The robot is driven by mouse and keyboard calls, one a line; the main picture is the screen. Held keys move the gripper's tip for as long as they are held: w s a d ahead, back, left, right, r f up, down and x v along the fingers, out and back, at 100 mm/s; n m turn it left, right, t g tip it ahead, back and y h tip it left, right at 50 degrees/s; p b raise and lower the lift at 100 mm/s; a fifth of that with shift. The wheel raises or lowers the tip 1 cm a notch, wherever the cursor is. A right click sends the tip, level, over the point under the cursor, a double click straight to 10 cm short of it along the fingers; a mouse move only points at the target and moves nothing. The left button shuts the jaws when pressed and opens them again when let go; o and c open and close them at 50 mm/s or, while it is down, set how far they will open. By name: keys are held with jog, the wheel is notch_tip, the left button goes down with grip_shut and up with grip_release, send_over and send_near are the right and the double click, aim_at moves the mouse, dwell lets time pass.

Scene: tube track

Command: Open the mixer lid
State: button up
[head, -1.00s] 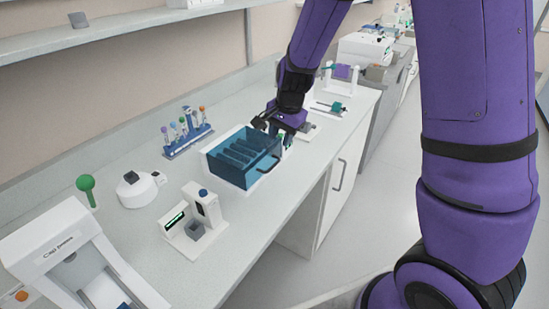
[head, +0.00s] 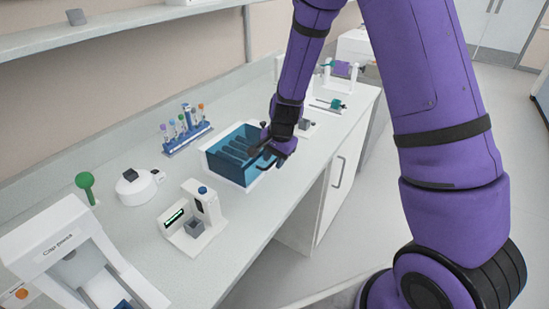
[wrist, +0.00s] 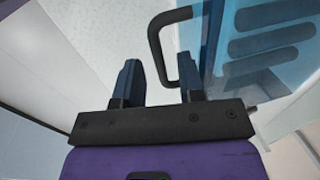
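The mixer looks like a white-based box (head: 250,188) with a blue see-through lid (head: 221,164) on the bench; dark slotted shapes show through the blue. In the wrist view the blue see-through lid (wrist: 222,40) is at the upper right, with a black bar handle (wrist: 156,45) on its side. My gripper (head: 277,156) is at the right side of the box in the head view and covers part of it. In the wrist view my gripper (wrist: 158,78) is open, its two fingers apart. The handle reaches in between the fingertips, nearer the right finger; I cannot tell whether they touch.
A tube rack (head: 187,131) stands behind the box. A small white device with a screen (head: 192,220), a round white device (head: 137,188) and a cap press (head: 70,240) are to the left. More devices stand beyond my gripper. The aisle floor on the right is clear.

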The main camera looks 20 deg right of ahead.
jog(key=shift+c, duration=0.2)
grip_shut()
jog(key=shift+r, duration=0.2)
